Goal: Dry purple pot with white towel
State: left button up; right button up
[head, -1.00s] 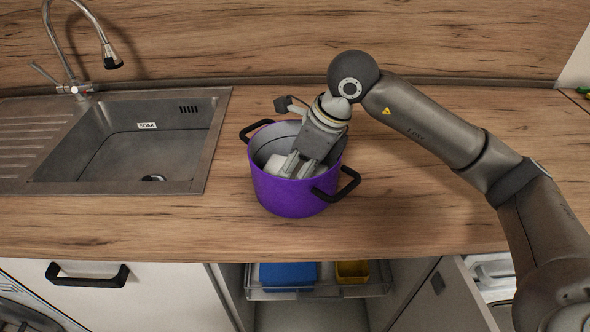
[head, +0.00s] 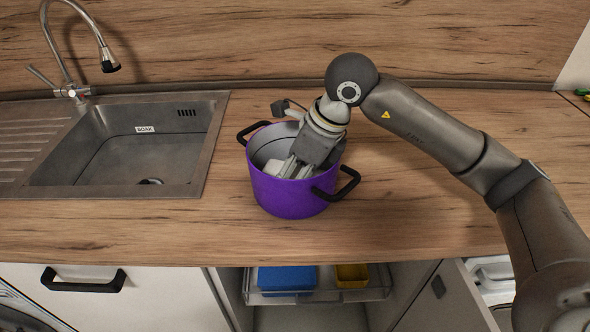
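The purple pot (head: 288,200) stands upright on the wooden counter, right of the sink, with two black handles and an open top. My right gripper (head: 290,170) reaches down into the pot from above. Its fingers are inside the rim, near the front wall. A white patch beside the fingers inside the pot looks like the towel (head: 306,172). It is mostly hidden by the gripper and pot wall, and I cannot tell how the fingers close on it. My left gripper is not in view.
A steel sink (head: 195,160) labelled SOAK with a tap (head: 85,60) is at the left. Below the counter, an open cupboard shows a tray with a blue item (head: 287,279) and a yellow container (head: 352,275). The cupboard door (head: 450,300) stands open. Counter around the pot is clear.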

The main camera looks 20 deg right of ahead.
jog(key=shift+w+d, duration=0.7)
jog(key=shift+w, duration=0.3)
jog(key=shift+s+a+f, duration=0.1)
jog(key=shift+s, duration=0.05)
jog(key=shift+s+a+b, duration=0.3)
jog(key=shift+s+a, duration=0.35)
jog(key=shift+s, duration=0.25)
